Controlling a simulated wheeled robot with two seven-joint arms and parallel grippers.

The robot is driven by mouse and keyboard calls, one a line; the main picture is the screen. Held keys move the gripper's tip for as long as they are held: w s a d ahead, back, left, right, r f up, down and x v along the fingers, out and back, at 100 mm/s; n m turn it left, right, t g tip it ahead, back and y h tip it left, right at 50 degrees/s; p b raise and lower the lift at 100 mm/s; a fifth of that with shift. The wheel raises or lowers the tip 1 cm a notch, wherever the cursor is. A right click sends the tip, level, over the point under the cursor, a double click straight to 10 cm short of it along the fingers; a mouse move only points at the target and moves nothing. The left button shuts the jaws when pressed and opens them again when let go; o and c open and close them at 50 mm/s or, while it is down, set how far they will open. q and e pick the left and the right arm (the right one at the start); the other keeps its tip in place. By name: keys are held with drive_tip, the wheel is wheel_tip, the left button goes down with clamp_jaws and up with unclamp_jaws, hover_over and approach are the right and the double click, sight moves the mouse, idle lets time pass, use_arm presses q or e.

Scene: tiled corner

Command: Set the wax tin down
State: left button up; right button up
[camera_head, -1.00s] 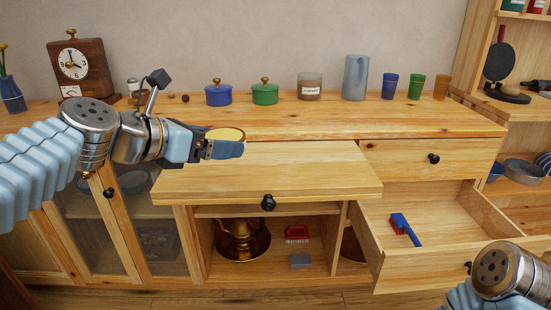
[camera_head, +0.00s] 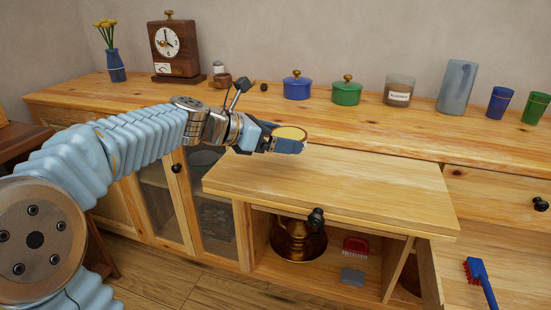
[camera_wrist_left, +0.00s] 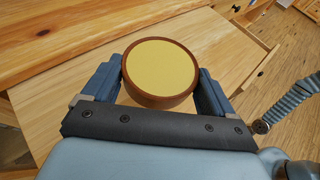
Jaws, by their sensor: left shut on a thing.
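The wax tin (camera_head: 291,133) is a round brown-rimmed tin with a flat yellow top. My left gripper (camera_head: 290,142) is shut on it. In the left wrist view the tin (camera_wrist_left: 160,70) sits level between the two blue fingers of the gripper (camera_wrist_left: 160,82), one on each side. The gripper holds the tin over the back left part of a pulled-out wooden board (camera_head: 350,185). The gap between tin and board is hard to judge. My right gripper is out of view.
The board is bare. On the counter behind stand a blue pot (camera_head: 297,88), a green pot (camera_head: 347,92), a candle jar (camera_head: 398,90), a grey vase (camera_head: 457,87) and a clock (camera_head: 174,45). An open drawer at right holds a blue brush (camera_head: 479,280).

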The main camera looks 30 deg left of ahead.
sight(271, 168)
use_arm(q)
drive_tip(key=a+f, duration=0.1)
drive_tip(key=w+a+f, duration=0.1)
drive_tip(key=f, duration=0.1)
drive_tip(key=shift+a, duration=0.15)
drive_tip(key=f, duration=0.3)
drive_tip(key=shift+a+f, duration=0.15)
drive_tip(key=shift+a, duration=0.25)
drive_tip(key=shift+f, duration=0.3)
drive_tip(key=shift+f, duration=0.15)
drive_tip(key=o, duration=0.9)
drive_tip(key=shift+r, duration=0.3)
drive_tip(key=v, duration=1.1)
drive_tip(key=shift+s+a, duration=0.2)
drive_tip(key=shift+s, duration=0.15)
